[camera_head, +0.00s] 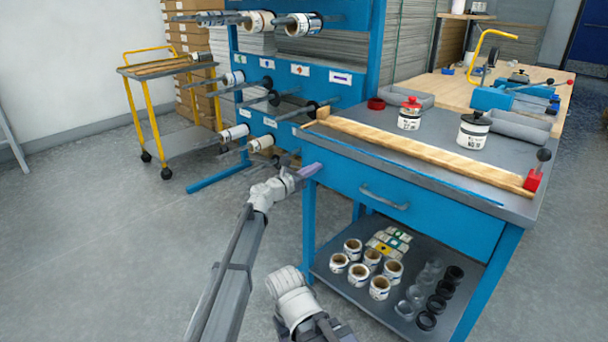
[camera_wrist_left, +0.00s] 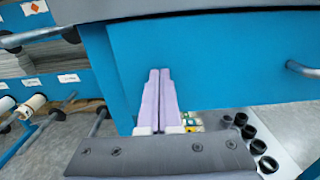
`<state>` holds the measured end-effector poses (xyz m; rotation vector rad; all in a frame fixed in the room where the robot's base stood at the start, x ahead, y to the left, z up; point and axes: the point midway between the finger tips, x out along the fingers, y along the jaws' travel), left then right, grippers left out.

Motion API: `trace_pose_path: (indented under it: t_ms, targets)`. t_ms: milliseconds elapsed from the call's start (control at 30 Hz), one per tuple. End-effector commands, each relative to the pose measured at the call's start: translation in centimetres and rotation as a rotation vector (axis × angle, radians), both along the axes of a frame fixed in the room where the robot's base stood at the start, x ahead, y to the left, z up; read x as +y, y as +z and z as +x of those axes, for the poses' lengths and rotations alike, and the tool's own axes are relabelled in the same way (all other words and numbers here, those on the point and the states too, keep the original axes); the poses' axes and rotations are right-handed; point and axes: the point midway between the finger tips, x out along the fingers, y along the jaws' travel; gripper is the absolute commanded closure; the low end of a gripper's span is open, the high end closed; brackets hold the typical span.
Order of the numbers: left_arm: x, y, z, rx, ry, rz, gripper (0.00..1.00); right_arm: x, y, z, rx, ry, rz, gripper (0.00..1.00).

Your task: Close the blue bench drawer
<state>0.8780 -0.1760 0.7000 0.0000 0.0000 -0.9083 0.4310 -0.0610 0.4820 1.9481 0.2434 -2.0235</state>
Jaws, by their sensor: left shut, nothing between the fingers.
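The blue bench drawer (camera_head: 430,215) is under the grey worktop, with a grey bar handle (camera_head: 385,197) on its front. From these views I cannot tell how far it stands out. In the left wrist view its blue front (camera_wrist_left: 220,65) fills the middle and right, and the handle (camera_wrist_left: 303,70) shows at the right edge. My left gripper (camera_head: 313,169) is at the left end of the drawer front, away from the handle. Its pale purple fingers (camera_wrist_left: 160,85) are together and empty, pointing at the blue front; contact is unclear.
The worktop (camera_head: 365,148) carries a wooden bar (camera_head: 430,150) and lidded jars (camera_head: 474,130). Several rolls (camera_head: 358,273) and dark rings lie on the lower shelf (camera_head: 345,285). A blue rack (camera_head: 300,85) with rods stands behind left. The floor at left is clear up to a yellow cart (camera_head: 140,110).

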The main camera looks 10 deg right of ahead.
Motion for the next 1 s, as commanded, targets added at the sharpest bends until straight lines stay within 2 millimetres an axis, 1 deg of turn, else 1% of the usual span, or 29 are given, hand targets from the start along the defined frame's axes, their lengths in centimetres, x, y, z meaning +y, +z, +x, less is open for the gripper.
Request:
trace_pose_path:
  t_ms: [33, 233, 700, 767, 867, 1000]
  targets:
    - [-0.4, 0.0, 0.4, 0.000, -0.001, 0.000, 1.00, 0.0, 0.0, 0.0, 0.000, 0.000, 0.000, 0.33]
    - [-1.2, 0.0, 0.9, 0.000, 0.000, 0.000, 1.00, 0.0, 0.0, 0.0, 0.000, 0.000, 0.000, 0.33]
    - [-1.5, 0.1, 1.3, 0.001, 0.001, -0.004, 1.00, 0.0, 0.0, 0.0, 0.000, 0.000, 0.000, 0.33]
    - [-1.3, 0.1, 1.1, 0.001, 0.002, -0.004, 1.00, 0.0, 0.1, 0.0, 0.000, 0.000, 0.000, 0.33]
    - [-0.6, 0.1, 0.3, 0.000, 0.002, -0.004, 1.00, 0.0, 0.1, 0.0, 0.000, 0.000, 0.000, 0.33]
    - [1.3, 0.1, -1.8, 0.000, 0.002, -0.002, 1.00, 0.0, 0.0, 0.0, 0.000, 0.000, 0.000, 0.33]
